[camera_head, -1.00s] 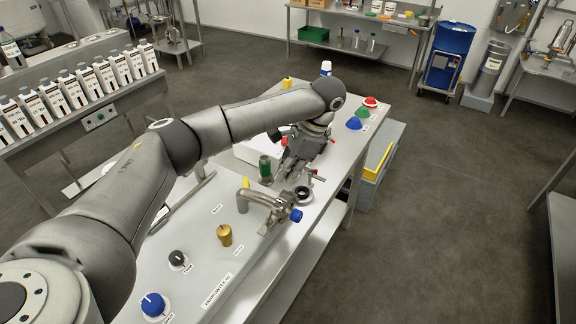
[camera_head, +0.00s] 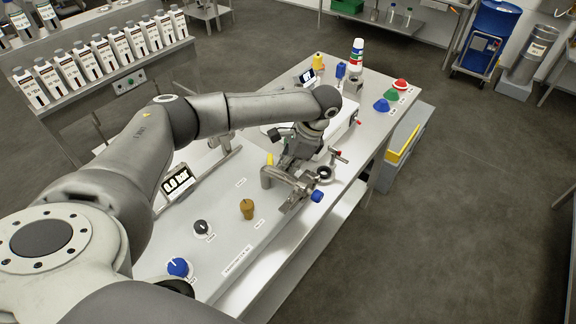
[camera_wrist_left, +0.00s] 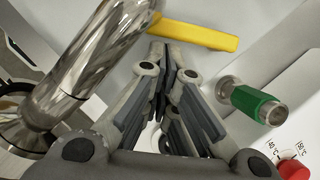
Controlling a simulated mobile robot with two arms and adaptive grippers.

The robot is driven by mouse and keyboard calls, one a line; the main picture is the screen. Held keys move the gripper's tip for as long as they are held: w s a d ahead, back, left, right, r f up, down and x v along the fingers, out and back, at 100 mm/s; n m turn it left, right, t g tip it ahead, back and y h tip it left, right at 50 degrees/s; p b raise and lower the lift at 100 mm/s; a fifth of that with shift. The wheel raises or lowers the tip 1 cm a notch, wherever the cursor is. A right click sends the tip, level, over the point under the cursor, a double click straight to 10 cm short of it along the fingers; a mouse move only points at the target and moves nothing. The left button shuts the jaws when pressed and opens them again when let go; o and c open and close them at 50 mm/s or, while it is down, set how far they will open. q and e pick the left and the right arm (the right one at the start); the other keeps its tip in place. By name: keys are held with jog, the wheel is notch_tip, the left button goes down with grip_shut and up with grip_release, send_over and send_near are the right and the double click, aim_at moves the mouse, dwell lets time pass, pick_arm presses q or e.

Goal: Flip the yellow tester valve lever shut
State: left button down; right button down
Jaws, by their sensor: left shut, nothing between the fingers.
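The yellow lever (camera_head: 270,159) stands by the chrome pipe fitting (camera_head: 285,181) on the white bench panel. In the left wrist view the yellow lever (camera_wrist_left: 195,33) lies across the top, just beyond the fingertips, with a narrow gap seeming to remain; contact is hard to judge. My left gripper (camera_head: 287,163) is low over the panel by the pipe. In the wrist view my left gripper (camera_wrist_left: 167,58) is shut and empty, its fingers between the chrome pipe (camera_wrist_left: 95,60) on the left and a green handle (camera_wrist_left: 258,105) on the right.
A brass knob (camera_head: 247,208), a black knob (camera_head: 202,228) and a blue knob (camera_head: 179,267) sit on the near panel. A display (camera_head: 177,181) stands to the left. A red knob (camera_wrist_left: 293,170) is low right in the wrist view.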

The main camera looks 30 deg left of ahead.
pick_arm(q)
jog(key=shift+s+a+r+m+t+p, duration=0.15)
jog(key=shift+s+m+t+p, duration=0.15)
jog(key=shift+m+p, duration=0.6)
jog(key=shift+s+m+y+p, duration=0.1)
jog(key=shift+m+y+p, duration=0.2)
jog(key=shift+m, duration=0.2)
